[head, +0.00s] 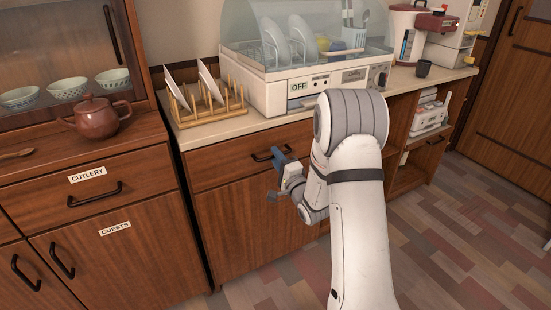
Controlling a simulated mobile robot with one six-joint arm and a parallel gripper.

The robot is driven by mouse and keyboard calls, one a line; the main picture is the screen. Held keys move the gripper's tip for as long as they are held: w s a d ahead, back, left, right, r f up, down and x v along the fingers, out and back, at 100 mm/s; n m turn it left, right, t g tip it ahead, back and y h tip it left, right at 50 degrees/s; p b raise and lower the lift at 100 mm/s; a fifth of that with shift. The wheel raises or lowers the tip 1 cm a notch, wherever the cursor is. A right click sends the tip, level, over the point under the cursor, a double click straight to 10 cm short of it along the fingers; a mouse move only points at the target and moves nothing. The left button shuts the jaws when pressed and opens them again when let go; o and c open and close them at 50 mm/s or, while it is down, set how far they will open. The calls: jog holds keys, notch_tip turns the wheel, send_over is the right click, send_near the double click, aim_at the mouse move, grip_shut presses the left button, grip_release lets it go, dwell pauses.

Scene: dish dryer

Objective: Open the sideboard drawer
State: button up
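The left wooden cabinet has a shut drawer labelled CUTLERY (130,178) with a dark bar handle (95,194). The middle wooden cabinet under the counter has a shut drawer (222,170) with a similar dark handle (262,156). My gripper (277,172), with blue and dark parts, is in front of this middle drawer, close to the right end of its handle in the picture. Whether it touches the handle is unclear. The gripper is small and seen at an angle, so its opening cannot be made out. It is well to the right of the CUTLERY drawer.
Below is a door labelled GUESTS (118,250). A plate rack (208,107) and dish dryer (300,88) stand on the counter. Floor in front of the cabinets is clear.

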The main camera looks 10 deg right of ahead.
jog(key=shift+w+a+r, duration=0.1)
jog(key=shift+w+a, duration=0.05)
jog(key=shift+w, duration=0.35)
jog(key=shift+c, duration=0.2)
grip_shut()
